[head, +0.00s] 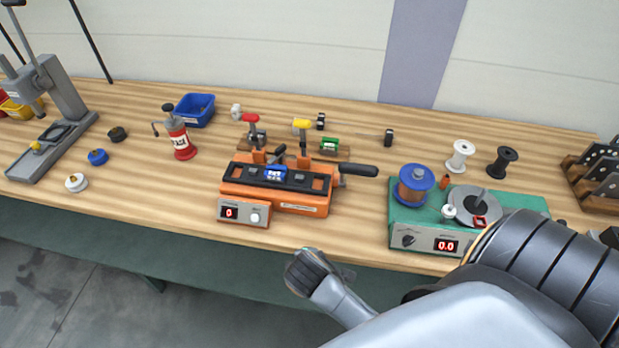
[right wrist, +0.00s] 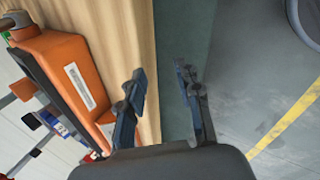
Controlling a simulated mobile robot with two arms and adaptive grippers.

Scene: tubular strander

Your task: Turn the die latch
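The orange machine (head: 275,208) stands near the table's front edge, with a black top, a small blue display block (head: 276,172) and a counter box (head: 243,212) reading 0. A black-gripped lever (head: 358,170) sticks out from its right end, about level. I cannot tell for sure which part is the die latch. My right gripper (head: 308,270) is in front of the table edge, below and apart from the machine. In the right wrist view it (right wrist: 160,72) is open and empty, with the machine's orange side (right wrist: 78,82) to the left. My left gripper is not in view.
A green unit (head: 425,228) with a copper spool and turntable stands to the right, close to my right arm. Behind the machine are red and yellow clamps (head: 300,126). Bare tabletop lies between the machine and the green unit.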

